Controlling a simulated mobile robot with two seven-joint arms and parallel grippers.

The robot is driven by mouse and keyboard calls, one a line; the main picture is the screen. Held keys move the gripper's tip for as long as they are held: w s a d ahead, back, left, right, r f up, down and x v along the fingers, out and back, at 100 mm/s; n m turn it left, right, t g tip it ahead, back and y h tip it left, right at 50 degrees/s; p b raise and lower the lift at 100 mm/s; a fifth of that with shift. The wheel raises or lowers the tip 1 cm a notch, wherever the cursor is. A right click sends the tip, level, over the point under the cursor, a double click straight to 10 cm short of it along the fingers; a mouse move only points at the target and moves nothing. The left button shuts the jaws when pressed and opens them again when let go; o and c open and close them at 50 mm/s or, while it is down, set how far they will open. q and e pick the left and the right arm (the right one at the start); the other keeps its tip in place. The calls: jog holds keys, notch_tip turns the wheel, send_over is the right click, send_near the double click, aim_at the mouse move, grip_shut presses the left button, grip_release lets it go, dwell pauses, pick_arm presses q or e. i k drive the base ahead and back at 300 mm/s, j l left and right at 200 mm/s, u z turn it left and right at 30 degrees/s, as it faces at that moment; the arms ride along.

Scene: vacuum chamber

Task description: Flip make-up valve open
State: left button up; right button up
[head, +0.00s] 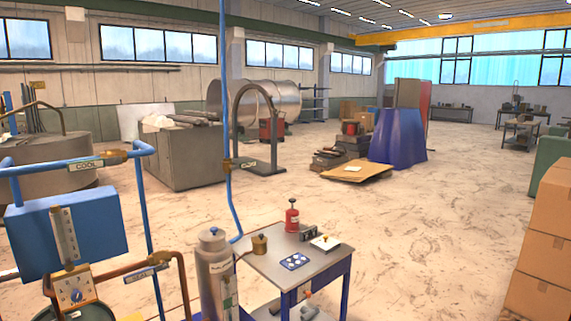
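No tag that I can read says make-up, so I cannot tell which valve it is. A brass valve (115,157) sits on the blue pipe at left, beside a tag that seems to read COOL (86,165). A second brass valve (160,258) is on the copper pipe lower down, with a small tag (146,272) too small to read. A third small brass fitting (228,163) is on the thin vertical blue pipe, with an unreadable tag (247,165). Handle positions are too small to tell. Neither of my grippers is in view.
A blue tank (100,225) and a dial gauge (75,294) stand at lower left. Cardboard boxes (548,250) are stacked at right. Open floor (430,230) lies between.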

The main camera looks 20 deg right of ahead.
aim_at(253, 163)
jog(key=i+l+z, duration=0.45)
jog(key=k+j+u, duration=0.1)
jog(key=u, duration=0.2)
jog(key=i+l+u, duration=0.15)
jog(key=u, duration=0.25)
jog(key=i+l+u, duration=0.15)
jog(key=u, duration=0.2)
jog(key=i+l+u, duration=0.1)
jog(key=l+u, duration=0.3)
jog(key=i+l+u, duration=0.2)
jog(key=l, duration=0.25)
jog(key=l+u, duration=0.2)
jog(key=l, duration=0.3)
jog(key=i+l, duration=0.1)
jog(key=l, duration=0.4)
jog(key=i+l+u, duration=0.1)
jog(key=l, duration=0.95)
jog(key=i, duration=0.05)
